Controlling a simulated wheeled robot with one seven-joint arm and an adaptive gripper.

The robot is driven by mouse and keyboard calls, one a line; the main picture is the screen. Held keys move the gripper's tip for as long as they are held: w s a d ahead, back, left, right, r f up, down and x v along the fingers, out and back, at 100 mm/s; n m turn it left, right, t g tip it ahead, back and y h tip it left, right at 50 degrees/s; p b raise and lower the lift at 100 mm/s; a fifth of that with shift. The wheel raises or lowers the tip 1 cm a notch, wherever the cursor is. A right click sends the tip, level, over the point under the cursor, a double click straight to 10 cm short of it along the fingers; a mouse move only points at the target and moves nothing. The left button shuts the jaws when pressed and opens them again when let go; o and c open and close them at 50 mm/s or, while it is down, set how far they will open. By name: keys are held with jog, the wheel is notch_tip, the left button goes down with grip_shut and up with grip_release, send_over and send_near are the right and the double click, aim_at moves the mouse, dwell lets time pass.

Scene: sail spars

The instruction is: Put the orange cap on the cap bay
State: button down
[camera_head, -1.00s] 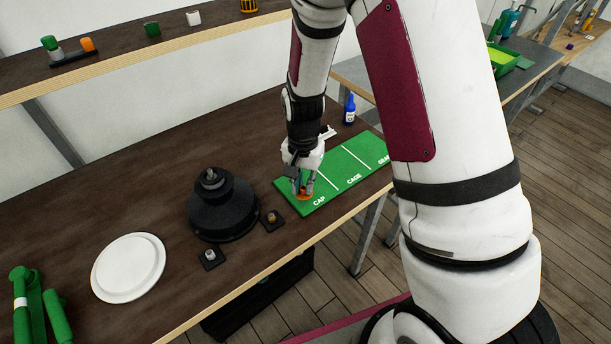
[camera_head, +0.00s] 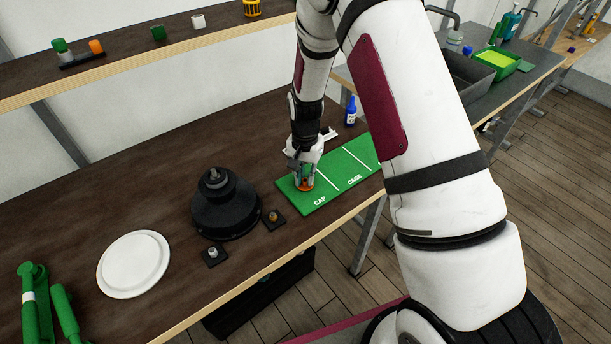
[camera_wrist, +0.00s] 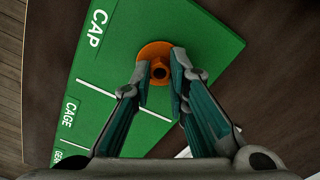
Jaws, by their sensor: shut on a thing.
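The orange cap (camera_head: 303,187) is a round disc with a short hollow neck in its middle. It is over the section marked CAP, the cap bay (camera_head: 324,189), on the green board. My gripper (camera_head: 305,181) points down and is shut on the cap. In the wrist view, my gripper's two fingers (camera_wrist: 161,70) are at the neck of the cap (camera_wrist: 149,49), and the white CAP lettering is to the left on the green board (camera_wrist: 112,62). The cap looks flat against the board, but I cannot tell whether it touches it.
A black stepped cone (camera_head: 224,204) stands left of the board, with two small black blocks beside it. A white plate (camera_head: 134,264) lies further left. A blue bottle (camera_head: 350,112) stands behind the board. The CAGE section (camera_head: 347,166) is empty.

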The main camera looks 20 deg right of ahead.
jog(key=shift+f, duration=0.1)
jog(key=c, duration=1.6)
grip_release()
jog(key=shift+o, duration=0.2)
notch_tip(320, 180, up, 12)
jog(key=b, duration=0.2)
jog(key=s+r+n+t, duration=0.1)
jog(key=s+r+n, duration=0.1)
jog(key=s+r, duration=0.5)
jog(key=s+r+n+t, duration=0.2)
jog(key=s+r, duration=0.1)
jog(key=r, duration=0.8)
jog(key=s+r+n+t, duration=0.1)
jog(key=s+r+n, duration=0.1)
jog(key=s, duration=0.5)
jog(key=s+r+n+t, duration=0.1)
jog(key=s+r+n, duration=0.1)
jog(key=s, duration=0.6)
jog(key=shift+s+r+t, duration=0.15)
jog(key=shift+r+t, duration=0.15)
jog(key=shift+r, duration=0.45)
